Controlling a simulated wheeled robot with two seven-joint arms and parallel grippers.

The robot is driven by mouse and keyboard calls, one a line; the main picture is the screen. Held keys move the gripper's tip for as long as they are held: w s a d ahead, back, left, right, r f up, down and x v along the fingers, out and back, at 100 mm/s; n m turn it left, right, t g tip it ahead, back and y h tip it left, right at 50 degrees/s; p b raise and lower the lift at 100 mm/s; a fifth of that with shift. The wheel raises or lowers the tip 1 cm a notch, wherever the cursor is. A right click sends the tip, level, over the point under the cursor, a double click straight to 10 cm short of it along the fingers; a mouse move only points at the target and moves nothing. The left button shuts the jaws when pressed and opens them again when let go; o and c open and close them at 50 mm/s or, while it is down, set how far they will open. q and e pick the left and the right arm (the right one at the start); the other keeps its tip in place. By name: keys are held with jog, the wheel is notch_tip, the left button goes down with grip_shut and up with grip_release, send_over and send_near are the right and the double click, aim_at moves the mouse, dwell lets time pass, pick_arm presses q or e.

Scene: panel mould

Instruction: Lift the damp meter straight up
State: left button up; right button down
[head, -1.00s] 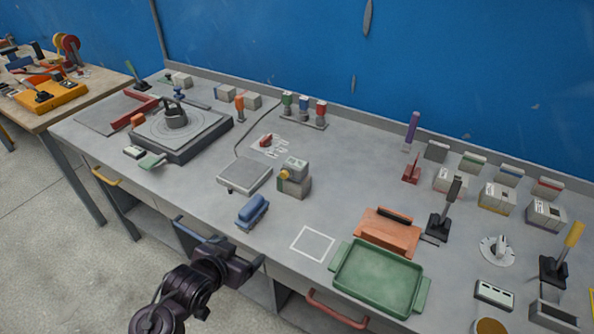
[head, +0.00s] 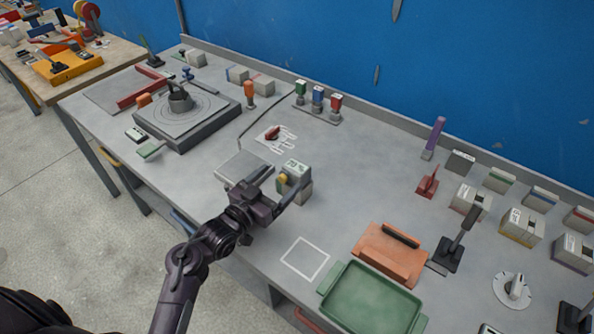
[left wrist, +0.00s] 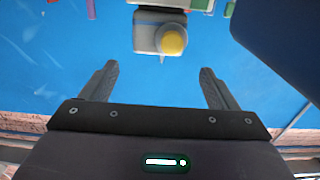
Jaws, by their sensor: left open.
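A small grey box with a pale face on top and a yellow round knob (head: 294,170), which I take to be the damp meter, stands on the grey bench. It also shows in the left wrist view (left wrist: 158,17), top centre, knob towards me. My left gripper (head: 283,190) is open just in front of it; one finger reaches along its right side in the head view. In the left wrist view the open fingers (left wrist: 157,82) are spread wide with nothing between them, and the box lies beyond their tips. My right gripper is not in view.
A grey flat plate (head: 243,167) lies left of the box, partly behind my left gripper. A white outlined square (head: 305,258), a green tray (head: 370,298) and an orange block (head: 390,256) lie to the right.

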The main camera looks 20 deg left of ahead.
aim_at(290, 172)
pick_arm(q)
jog(key=p+x, duration=0.1)
jog(key=x, duration=0.2)
jog(key=shift+d+f, duration=0.1)
jog(key=shift+d, duration=0.1)
jog(key=shift+f+p+x, duration=0.2)
jog(key=shift+p+x, duration=0.1)
jog(key=shift+x, duration=0.8)
jog(key=shift+c, duration=0.8)
jog(key=c, duration=0.7)
jog(key=shift+r, duration=0.1)
jog(key=c, duration=0.6)
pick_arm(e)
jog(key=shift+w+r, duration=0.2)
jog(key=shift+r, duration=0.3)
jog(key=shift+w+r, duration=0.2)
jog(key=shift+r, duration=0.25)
